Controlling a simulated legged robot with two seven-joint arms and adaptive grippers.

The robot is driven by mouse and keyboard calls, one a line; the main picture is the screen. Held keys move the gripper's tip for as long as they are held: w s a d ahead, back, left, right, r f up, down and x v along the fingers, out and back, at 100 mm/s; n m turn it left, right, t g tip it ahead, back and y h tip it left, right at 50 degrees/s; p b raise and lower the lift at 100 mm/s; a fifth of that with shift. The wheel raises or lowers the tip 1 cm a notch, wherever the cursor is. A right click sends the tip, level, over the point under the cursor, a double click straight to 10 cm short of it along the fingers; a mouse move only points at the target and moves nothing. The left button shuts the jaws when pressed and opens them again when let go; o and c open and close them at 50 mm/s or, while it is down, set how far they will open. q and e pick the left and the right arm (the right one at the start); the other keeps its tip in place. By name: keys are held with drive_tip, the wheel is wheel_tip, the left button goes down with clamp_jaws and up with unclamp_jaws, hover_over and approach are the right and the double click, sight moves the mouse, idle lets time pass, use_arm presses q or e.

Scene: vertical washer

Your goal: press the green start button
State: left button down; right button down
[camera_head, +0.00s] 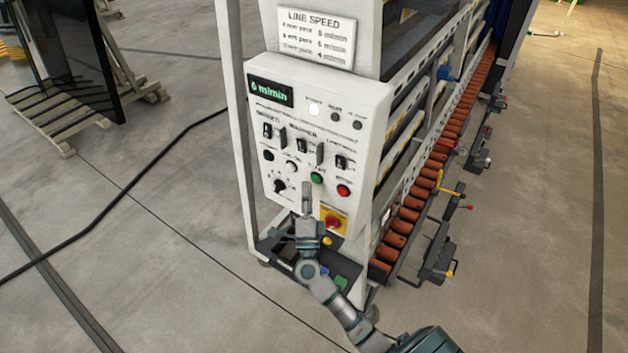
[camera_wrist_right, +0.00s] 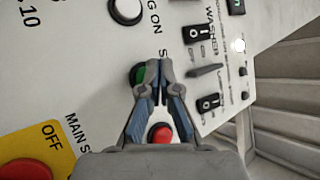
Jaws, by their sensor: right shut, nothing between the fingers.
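The green start button (camera_head: 317,177) is on the white control panel (camera_head: 335,145) of the washer, between a white button and a red one. In the right wrist view the green button (camera_wrist_right: 138,75) is partly hidden behind one finger. My right gripper (camera_head: 306,188) is shut and empty, pointing up just below and left of the green button in the head view. In the right wrist view its fingertips (camera_wrist_right: 159,66) are together beside the button. I cannot tell whether they touch the panel. My left gripper is not in view.
A red button (camera_head: 343,190) is right of the green one. A red knob on a yellow plate (camera_head: 333,221) is below. Rotary knobs and switches crowd the panel's left. A roller conveyor (camera_head: 430,175) runs along the right. A tray (camera_head: 272,244) sits below the panel.

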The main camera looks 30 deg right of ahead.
drive_tip(key=shift+d, duration=0.2)
drive_tip(key=shift+w+d, duration=0.1)
drive_tip(key=shift+d, duration=0.15)
drive_tip(key=shift+w+d+r+p, duration=0.1)
drive_tip(key=shift+w+d+p, duration=0.05)
drive_tip(key=shift+d+p, duration=0.25)
idle(0.7)
drive_tip(key=shift+a, duration=0.1)
idle(0.3)
drive_tip(key=shift+s+a, duration=0.35)
drive_tip(key=shift+a, duration=0.35)
